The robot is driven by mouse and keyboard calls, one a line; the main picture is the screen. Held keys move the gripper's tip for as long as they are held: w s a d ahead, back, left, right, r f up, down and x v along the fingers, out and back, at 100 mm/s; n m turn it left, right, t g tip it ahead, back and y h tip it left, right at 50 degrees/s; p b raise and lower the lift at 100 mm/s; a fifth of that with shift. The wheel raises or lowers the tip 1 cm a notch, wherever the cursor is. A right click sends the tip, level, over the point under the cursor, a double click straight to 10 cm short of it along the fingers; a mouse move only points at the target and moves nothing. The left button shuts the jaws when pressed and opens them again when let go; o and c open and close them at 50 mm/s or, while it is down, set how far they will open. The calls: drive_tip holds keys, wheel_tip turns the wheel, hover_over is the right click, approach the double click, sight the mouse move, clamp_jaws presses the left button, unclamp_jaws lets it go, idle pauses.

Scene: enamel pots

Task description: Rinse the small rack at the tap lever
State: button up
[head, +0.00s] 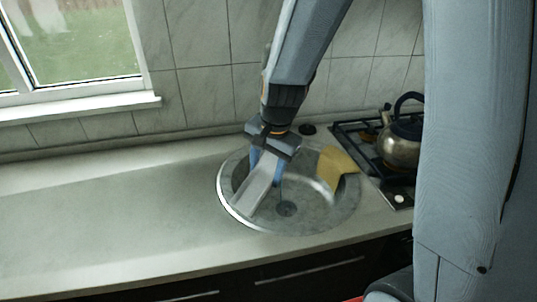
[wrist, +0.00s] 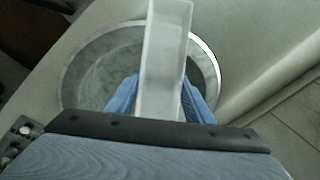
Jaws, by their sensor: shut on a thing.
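The small rack (head: 257,187), a long pale grey-white piece, hangs tilted over the left part of the round metal sink (head: 312,222). My gripper (head: 267,163) is shut on its upper end. In the wrist view the rack (wrist: 165,50) sticks out ahead between the blue fingers of my gripper (wrist: 160,95), with the sink (wrist: 85,70) beneath it. Whether the rack's lower end touches the basin is unclear. I cannot make out the tap lever or running water; my arm covers part of the sink's back edge.
A yellowish flat piece (head: 336,164) lies at the sink's right rim. A small black round thing (head: 307,129) is behind the sink. A kettle (head: 401,140) stands on the gas hob (head: 357,135) at right. The worktop (head: 110,225) left of the sink is clear.

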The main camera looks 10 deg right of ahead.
drive_tip(key=shift+s+a+r+p, duration=0.25)
drive_tip(key=shift+s+r+p, duration=0.35)
drive_tip(key=shift+p, duration=0.1)
drive_tip(key=shift+s+a+r+p, duration=0.25)
drive_tip(key=shift+s+r+p, duration=0.25)
drive_tip(key=shift+s+p, duration=0.15)
drive_tip(key=shift+s+a+r+p, duration=0.25)
drive_tip(key=shift+s+r+p, duration=0.35)
drive_tip(key=shift+p, duration=0.1)
drive_tip(key=shift+f, duration=0.1)
